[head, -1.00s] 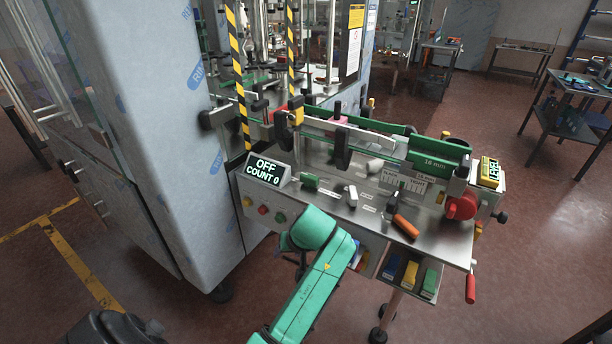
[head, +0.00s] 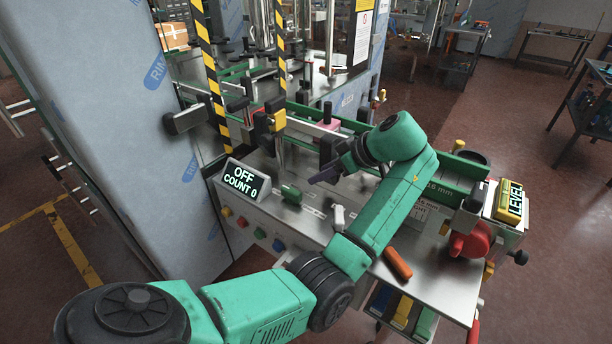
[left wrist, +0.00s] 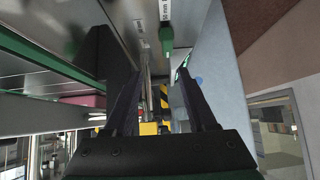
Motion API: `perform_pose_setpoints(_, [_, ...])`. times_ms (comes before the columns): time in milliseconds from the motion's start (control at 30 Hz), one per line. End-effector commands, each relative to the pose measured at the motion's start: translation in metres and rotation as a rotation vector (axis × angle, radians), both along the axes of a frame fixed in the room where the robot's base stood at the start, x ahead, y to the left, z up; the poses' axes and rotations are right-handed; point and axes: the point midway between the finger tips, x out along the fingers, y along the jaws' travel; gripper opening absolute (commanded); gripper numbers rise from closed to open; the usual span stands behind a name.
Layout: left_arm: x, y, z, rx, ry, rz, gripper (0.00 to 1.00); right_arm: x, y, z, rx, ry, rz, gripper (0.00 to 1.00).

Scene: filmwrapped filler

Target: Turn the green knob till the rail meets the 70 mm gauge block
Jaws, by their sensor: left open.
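A small green piece (head: 291,194), which looks like the green knob, is on the steel bench top right of the OFF / COUNT 0 display. It also shows in the left wrist view (left wrist: 167,42), near a label that seems to read 50 mm. The green and pale guide rail (head: 345,123) runs along the back of the bench, partly hidden by my arm. I cannot tell which piece is the 70 mm gauge block. My left gripper (head: 326,174) is open and empty above the bench, right of the green piece; its two fingers (left wrist: 160,105) are spread. My right gripper is out of view.
The display (head: 240,180) stands at the bench's left end. A red knob (head: 470,242) and yellow LEVEL box (head: 509,202) are at the right. A wrapped cabinet (head: 120,110) borders the left.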

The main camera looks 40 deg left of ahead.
Motion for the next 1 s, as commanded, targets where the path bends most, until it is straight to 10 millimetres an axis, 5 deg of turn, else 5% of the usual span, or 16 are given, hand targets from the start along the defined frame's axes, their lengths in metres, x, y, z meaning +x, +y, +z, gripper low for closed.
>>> perform_pose_setpoints(100, [0.000, 0.006, -0.005, 0.003, -0.001, 0.003, 0.57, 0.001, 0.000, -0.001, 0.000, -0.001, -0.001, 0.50])
perform_pose_setpoints(367, [-0.004, 0.051, -0.046, 0.007, 0.005, 0.008, 0.57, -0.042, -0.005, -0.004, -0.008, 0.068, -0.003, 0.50])
perform_pose_setpoints(633, [-0.005, 0.094, -0.090, 0.003, 0.003, 0.003, 0.57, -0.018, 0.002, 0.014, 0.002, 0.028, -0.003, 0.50])
perform_pose_setpoints(1000, [-0.004, 0.103, -0.103, 0.000, -0.001, -0.001, 0.57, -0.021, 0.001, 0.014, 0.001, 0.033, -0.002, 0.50])
